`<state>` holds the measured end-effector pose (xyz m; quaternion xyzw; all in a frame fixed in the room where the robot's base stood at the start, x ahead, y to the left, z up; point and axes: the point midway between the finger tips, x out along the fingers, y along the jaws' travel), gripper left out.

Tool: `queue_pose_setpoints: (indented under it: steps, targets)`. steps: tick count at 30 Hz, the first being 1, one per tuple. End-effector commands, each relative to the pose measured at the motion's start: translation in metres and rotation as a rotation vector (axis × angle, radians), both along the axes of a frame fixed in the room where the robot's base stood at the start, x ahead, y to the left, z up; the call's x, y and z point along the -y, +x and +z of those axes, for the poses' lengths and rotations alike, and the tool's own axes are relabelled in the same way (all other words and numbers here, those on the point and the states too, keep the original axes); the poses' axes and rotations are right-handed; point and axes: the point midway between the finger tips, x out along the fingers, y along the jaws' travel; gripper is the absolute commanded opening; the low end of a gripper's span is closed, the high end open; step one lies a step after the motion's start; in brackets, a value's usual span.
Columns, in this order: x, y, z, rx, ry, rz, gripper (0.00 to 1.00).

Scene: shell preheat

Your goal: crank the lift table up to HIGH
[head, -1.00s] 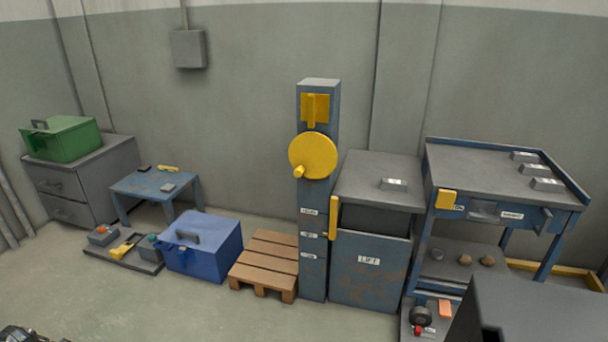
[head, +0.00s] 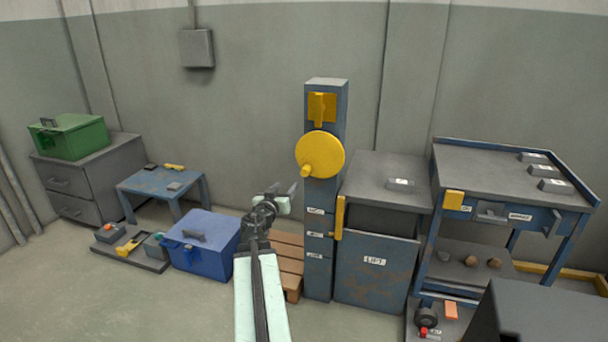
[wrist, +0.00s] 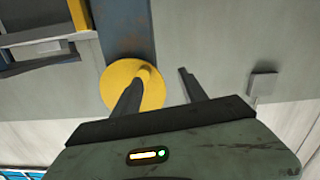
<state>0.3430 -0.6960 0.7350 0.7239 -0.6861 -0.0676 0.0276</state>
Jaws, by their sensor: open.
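The yellow crank wheel (head: 325,150) is on the front of a blue post (head: 320,270), with its knob (head: 307,170) at the wheel's lower left. The lift table (head: 393,170) stands right of the post, with a yellow pointer (head: 339,218) beside the post's labels. The pointer's lower end is near the middle label; the lettering is too small to read. My gripper (head: 285,192) is open, left of and below the knob in the head view. In the wrist view, the fingers (wrist: 158,84) are apart and the knob (wrist: 150,75) shows between them, near the left finger.
A wooden pallet (head: 291,264) lies left of the post, partly behind my arm. A blue box (head: 205,250) sits left of it. A workbench (head: 485,165) stands right of the lift table. The floor in front is mostly clear.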

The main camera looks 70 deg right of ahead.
Motion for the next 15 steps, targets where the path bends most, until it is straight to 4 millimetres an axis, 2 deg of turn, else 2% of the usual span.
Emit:
queue_pose_setpoints:
  steps: [1, 5, 11, 15]
  targets:
    - [0.011, -0.019, 0.006, 0.003, -0.025, -0.006, 0.5]
    - [0.023, -0.038, 0.013, 0.008, -0.057, 0.001, 0.5]
    - [0.028, -0.038, 0.014, 0.009, -0.061, 0.004, 0.5]
    - [0.043, -0.036, 0.014, 0.008, -0.061, 0.005, 0.5]
